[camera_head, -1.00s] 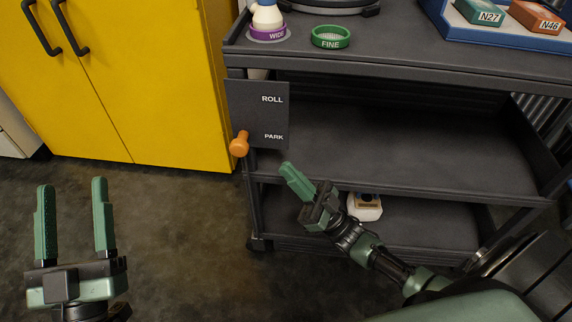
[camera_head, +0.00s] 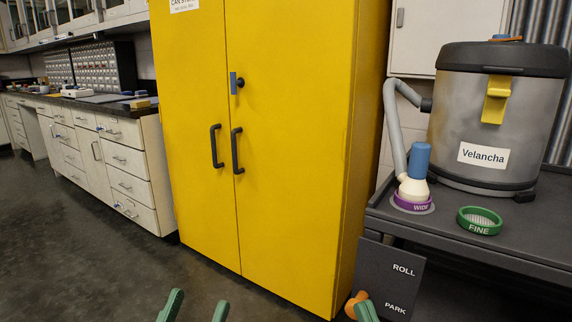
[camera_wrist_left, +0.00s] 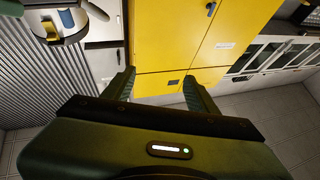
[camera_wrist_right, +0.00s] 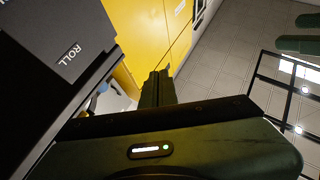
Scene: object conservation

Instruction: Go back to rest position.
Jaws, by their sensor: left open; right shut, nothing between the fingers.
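My left gripper (camera_head: 194,310) shows only its two green fingertips at the bottom of the head view, spread apart. In the left wrist view its fingers (camera_wrist_left: 158,88) are wide apart with nothing between them, and the yellow cabinet (camera_wrist_left: 190,45) lies beyond. My right gripper (camera_head: 366,311) shows only a green tip at the bottom of the head view, by the orange knob (camera_head: 354,303). In the right wrist view its fingers (camera_wrist_right: 158,85) are together and hold nothing.
The yellow cabinet (camera_head: 285,130) stands ahead, shut. At right, the dark cart (camera_head: 530,230) carries a Velancha canister (camera_head: 500,115), a purple WIDE ring (camera_head: 412,203) and a green FINE ring (camera_head: 480,221). A ROLL/PARK plate (camera_head: 390,275) hangs at its corner. Floor (camera_head: 100,265) is clear at left.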

